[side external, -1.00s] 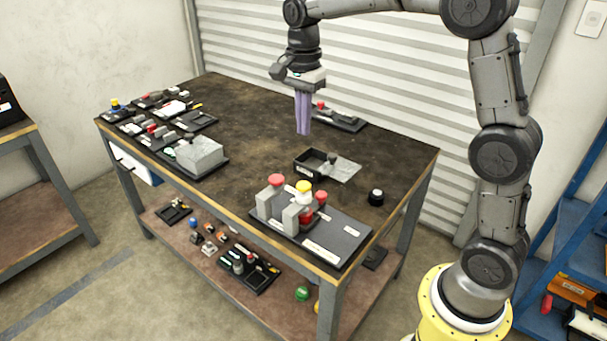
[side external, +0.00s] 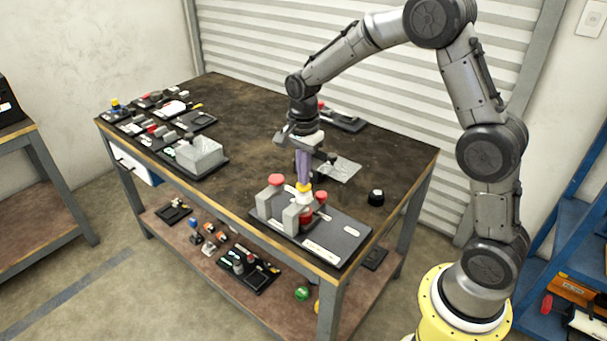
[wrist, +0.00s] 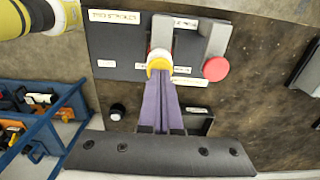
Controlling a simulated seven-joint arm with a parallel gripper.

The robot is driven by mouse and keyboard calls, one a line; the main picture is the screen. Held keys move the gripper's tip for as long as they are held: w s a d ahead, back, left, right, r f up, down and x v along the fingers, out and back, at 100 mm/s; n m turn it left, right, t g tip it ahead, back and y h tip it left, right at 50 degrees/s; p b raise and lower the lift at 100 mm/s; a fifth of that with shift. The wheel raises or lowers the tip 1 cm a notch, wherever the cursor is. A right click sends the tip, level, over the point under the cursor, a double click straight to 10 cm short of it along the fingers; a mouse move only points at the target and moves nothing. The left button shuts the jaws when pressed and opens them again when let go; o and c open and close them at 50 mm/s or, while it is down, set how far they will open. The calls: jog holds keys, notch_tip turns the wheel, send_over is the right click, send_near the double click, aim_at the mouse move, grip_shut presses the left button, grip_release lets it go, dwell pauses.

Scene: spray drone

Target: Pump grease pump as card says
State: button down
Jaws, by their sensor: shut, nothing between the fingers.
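A dark base plate (side external: 345,235) at the table's front corner carries grey blocks and capped plungers. A yellow-capped plunger (side external: 304,189) stands between a red-capped one on the left (side external: 277,180) and a smaller red-topped part (side external: 321,196). My gripper (side external: 303,182) is shut and empty, pointing down with its purple fingertips at the yellow cap. In the wrist view the fingertips (wrist: 160,74) overlap the yellow cap (wrist: 158,66); I cannot tell whether they press it. A white card (wrist: 113,16) on the plate seems to read "TWO STROKES".
A black knob (side external: 376,197) stands right of the plate. An open box with a clear lid (side external: 341,170) lies behind my gripper. A grey block (side external: 200,152) and several small devices fill the table's left end. The table's middle is clear.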

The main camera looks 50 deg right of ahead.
jog(key=shift+f, duration=0.2)
jog(key=shift+f, duration=0.95)
jog(key=shift+s, duration=0.1)
notch_tip(320, 180, up, 14)
jog(key=shift+r, duration=0.25)
dwell(0.8)
jog(key=shift+r, duration=0.75)
